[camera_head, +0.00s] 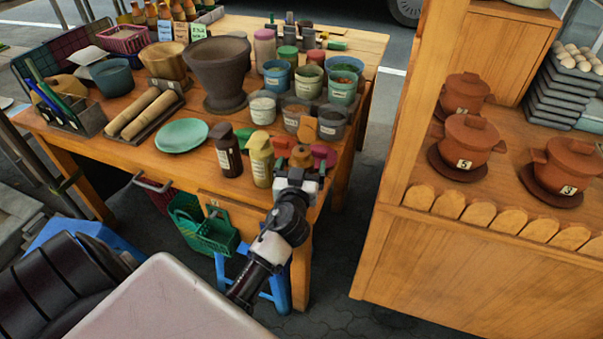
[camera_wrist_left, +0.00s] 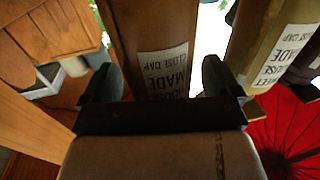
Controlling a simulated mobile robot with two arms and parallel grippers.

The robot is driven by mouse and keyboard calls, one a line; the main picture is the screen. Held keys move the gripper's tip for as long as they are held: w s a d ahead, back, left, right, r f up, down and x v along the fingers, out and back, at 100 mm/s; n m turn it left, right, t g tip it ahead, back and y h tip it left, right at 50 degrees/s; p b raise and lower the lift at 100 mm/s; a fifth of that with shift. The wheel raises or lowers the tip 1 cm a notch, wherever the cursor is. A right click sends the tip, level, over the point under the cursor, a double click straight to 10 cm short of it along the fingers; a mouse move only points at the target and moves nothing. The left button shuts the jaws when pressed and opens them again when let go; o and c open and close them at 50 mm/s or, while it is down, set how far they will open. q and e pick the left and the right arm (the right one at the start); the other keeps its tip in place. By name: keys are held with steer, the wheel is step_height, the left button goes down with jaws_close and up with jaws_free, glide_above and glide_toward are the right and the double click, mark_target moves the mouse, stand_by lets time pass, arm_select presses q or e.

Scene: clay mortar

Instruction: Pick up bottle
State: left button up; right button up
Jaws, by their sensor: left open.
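Several bottles stand at the near right corner of the wooden table (camera_head: 205,188). They include a dark brown bottle (camera_head: 227,160), a yellow bottle (camera_head: 261,166) with an olive cap, and an orange-brown-capped bottle (camera_head: 301,157). My left gripper (camera_head: 298,180) is at the table's near edge, just in front of the orange-brown cap, partly hiding what is below it. In the left wrist view, my open left gripper (camera_wrist_left: 160,80) has a brown labelled bottle (camera_wrist_left: 150,25) between or just beyond its fingers; contact cannot be told. A yellowish labelled bottle (camera_wrist_left: 262,45) is close on the right there. My right gripper is not in view.
A maroon-capped bottle (camera_head: 324,155) and small cups (camera_head: 332,122) crowd around. A large dark pot (camera_head: 219,75), green plate (camera_head: 182,136) and wooden rollers (camera_head: 145,113) are farther left. A wooden counter with lidded clay pots (camera_head: 467,140) stands right, across a floor gap.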

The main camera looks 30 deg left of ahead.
arm_select(q)
steer(key=shift+w+a, duration=0.1)
steer(key=shift+w, duration=0.15)
steer(key=c, duration=1.1)
steer(key=shift+o, duration=0.2)
steer(key=shift+r, duration=0.1)
